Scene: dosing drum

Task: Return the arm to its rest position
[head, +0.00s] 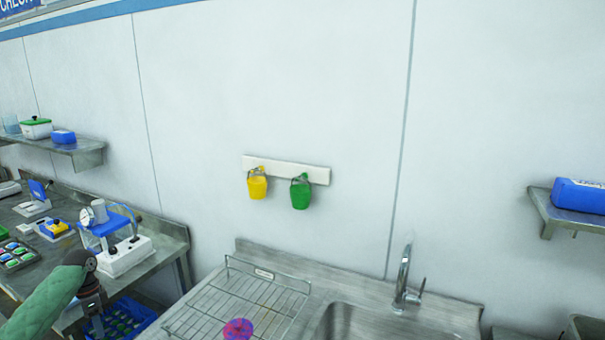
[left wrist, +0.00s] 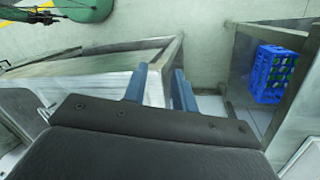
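My left arm comes in at the lower left of the head view with a green sleeve. Its dark wrist and left gripper (head: 97,322) point down in front of the workbench, and the fingertips are not clear there. In the left wrist view the two blue fingers of the left gripper (left wrist: 160,82) stand apart with nothing between them. A grey metal counter edge lies beyond and below them. My right gripper is in neither view.
A steel sink unit (head: 382,321) with a wire rack (head: 228,299) and a pink item (head: 238,328) stands at centre. Yellow (head: 257,186) and green (head: 301,194) scoops hang on the wall. A workbench (head: 160,262) is at left. A blue crate (left wrist: 272,75) sits low at right.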

